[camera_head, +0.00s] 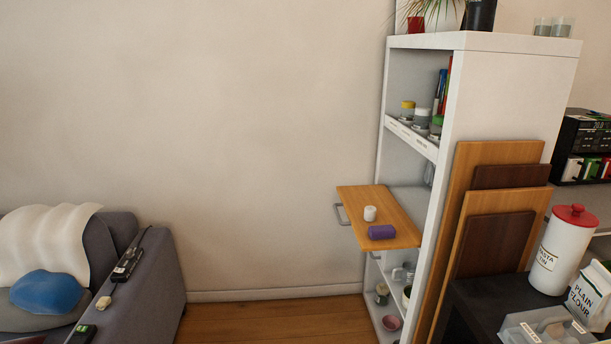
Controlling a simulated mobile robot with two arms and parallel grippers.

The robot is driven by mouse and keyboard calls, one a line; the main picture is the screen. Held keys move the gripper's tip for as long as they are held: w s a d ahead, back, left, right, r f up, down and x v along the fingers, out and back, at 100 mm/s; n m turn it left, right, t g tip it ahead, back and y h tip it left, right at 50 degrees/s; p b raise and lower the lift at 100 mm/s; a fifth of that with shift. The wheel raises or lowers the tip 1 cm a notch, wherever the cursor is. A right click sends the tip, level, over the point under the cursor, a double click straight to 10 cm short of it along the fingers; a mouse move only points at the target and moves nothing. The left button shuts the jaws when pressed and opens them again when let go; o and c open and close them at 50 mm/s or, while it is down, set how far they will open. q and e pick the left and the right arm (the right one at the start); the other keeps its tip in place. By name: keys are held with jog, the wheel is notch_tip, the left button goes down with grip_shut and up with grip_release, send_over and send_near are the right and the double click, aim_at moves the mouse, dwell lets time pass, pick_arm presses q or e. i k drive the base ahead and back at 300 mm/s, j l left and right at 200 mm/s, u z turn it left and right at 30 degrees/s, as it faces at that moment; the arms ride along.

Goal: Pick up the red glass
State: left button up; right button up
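I cannot make out a clear red glass in the head view. A small pinkish-red round vessel (391,322) sits low in the white cube shelf (508,92); it is too small to tell whether it is a glass. Clear glasses (542,27) stand on top of the shelf at the right. Neither of my grippers is in view.
Boards (495,240) lean against the shelf's side. A red-lidded tin (563,250) stands right. A grey sofa (150,285) is left; floor between is clear.

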aim_at(414, 28)
jog(key=i+z, duration=0.1)
jog(key=i, duration=0.4)
jog(key=i+j+z, duration=0.15)
jog(key=i, duration=0.35)
jog(key=i+z, duration=0.1)
jog(key=i, duration=0.4)
jog(key=i+j+z, duration=0.1)
jog(key=i, duration=0.4)
jog(key=j, duration=0.1)
